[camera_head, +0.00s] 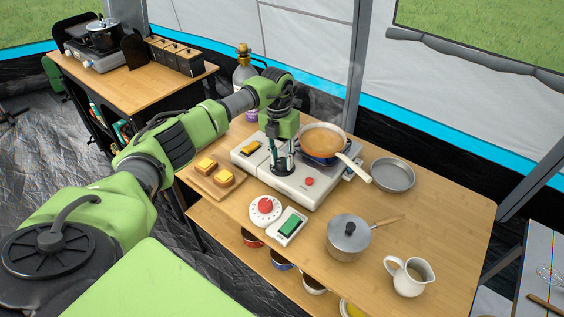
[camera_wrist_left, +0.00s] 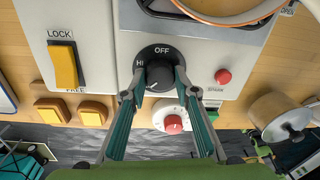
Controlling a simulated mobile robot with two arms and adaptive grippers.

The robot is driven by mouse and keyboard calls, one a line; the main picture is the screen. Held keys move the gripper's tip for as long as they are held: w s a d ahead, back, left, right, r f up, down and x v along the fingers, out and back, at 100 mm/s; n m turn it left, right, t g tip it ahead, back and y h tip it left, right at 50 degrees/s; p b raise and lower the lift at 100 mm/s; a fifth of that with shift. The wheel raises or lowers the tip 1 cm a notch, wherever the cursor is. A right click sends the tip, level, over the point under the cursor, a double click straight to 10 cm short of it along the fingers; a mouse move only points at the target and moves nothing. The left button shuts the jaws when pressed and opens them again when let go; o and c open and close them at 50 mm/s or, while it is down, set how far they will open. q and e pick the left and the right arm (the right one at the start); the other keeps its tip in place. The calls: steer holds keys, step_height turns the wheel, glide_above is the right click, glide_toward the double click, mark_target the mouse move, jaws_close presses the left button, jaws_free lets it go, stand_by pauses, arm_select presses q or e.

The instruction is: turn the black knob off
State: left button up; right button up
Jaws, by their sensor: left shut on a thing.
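The black knob (camera_wrist_left: 160,75) is on the front of the white portable stove (camera_head: 318,188), under the word OFF in the left wrist view. In the head view my left gripper (camera_head: 283,168) points down at the stove top and covers much of the knob. In the left wrist view the fingers of my left gripper (camera_wrist_left: 161,97) stand at the two sides of the knob and are shut on it. Part of the lettering round the knob is hidden. My right gripper is not in view.
An orange pan (camera_head: 324,138) sits on the burner, its handle toward the right. A bread board (camera_head: 205,186) is left of the stove. A red-knobbed timer (camera_head: 265,208), a green-buttoned device (camera_head: 291,226), a lidded pot (camera_head: 348,240) and a white jug (camera_head: 409,278) stand in front.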

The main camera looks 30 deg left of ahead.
arm_select(q)
steer(key=m+b, duration=0.1)
steer(key=m, duration=0.2)
steer(key=shift+f+b, duration=0.1)
steer(key=shift+b, duration=0.25)
steer(key=m+b, duration=0.1)
steer(key=m, duration=0.2)
steer(key=shift+m+b, duration=0.3)
steer(key=shift+b, duration=0.1)
steer(key=m+b, duration=0.1)
steer(key=m, duration=0.1)
steer(key=shift+w+m, duration=0.1)
steer(key=shift+m, duration=0.2)
steer(key=m+b, duration=0.1)
steer(key=m, duration=0.2)
steer(key=shift+m+g, duration=0.3)
steer(key=m, duration=0.3)
steer(key=shift+m+b, duration=0.4)
steer(key=m, duration=0.3)
steer(key=shift+m+y, duration=0.3)
steer(key=m, duration=0.6)
steer(key=shift+w+b, duration=0.1)
steer(key=shift+b, duration=0.3)
steer(key=shift+r+m, duration=0.2)
steer(key=shift+m, duration=0.2)
